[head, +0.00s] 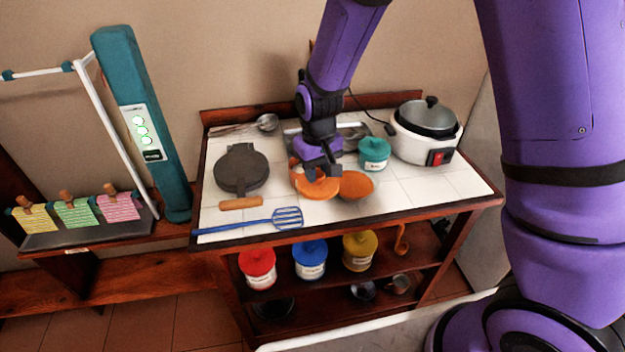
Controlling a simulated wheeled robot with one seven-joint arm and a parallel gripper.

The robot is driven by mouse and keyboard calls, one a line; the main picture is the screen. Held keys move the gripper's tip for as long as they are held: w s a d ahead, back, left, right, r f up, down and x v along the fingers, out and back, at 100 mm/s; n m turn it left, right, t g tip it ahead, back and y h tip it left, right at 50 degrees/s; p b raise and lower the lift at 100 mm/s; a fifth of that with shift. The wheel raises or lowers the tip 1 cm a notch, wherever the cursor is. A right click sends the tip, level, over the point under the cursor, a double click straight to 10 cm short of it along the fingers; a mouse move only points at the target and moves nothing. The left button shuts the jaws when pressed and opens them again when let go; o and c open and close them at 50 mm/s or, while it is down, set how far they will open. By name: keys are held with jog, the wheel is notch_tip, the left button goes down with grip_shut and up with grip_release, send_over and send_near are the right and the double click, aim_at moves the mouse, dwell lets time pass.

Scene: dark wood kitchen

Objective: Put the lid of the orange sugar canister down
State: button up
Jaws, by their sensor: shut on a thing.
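My gripper (318,173) is over the middle of the white tiled worktop, pointing down. It is shut on the orange lid (315,188), a round disc just under the fingers. I cannot tell whether the lid touches the worktop or is a little above it. The body of the orange sugar canister is not clearly visible; my gripper and the lid cover that part of the worktop.
A teal canister (374,153) and a white cooker (425,135) stand right and behind. A dark round iron (241,170) and a blue slotted spatula (265,221) lie left. Free tiles (430,185) are at the right front. Red, blue and yellow canisters stand on the shelf below.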

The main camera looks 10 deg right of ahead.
aim_at(300, 179)
jog(key=s+f, duration=0.4)
jog(key=s, duration=1)
jog(key=w+a, duration=0.1)
jog(key=w, duration=0.4)
jog(key=w+a+f, duration=0.1)
jog(key=w, duration=0.4)
jog(key=w+a, duration=0.2)
jog(key=w, duration=0.3)
jog(key=shift+w+f, duration=0.1)
jog(key=shift+f, duration=0.05)
jog(key=shift+w+f, duration=0.15)
jog(key=shift+f, duration=1.6)
jog(key=shift+f, duration=0.35)
jog(key=o, duration=0.9)
notch_tip(300, 179, up, 13)
jog(key=shift+f, duration=0.1)
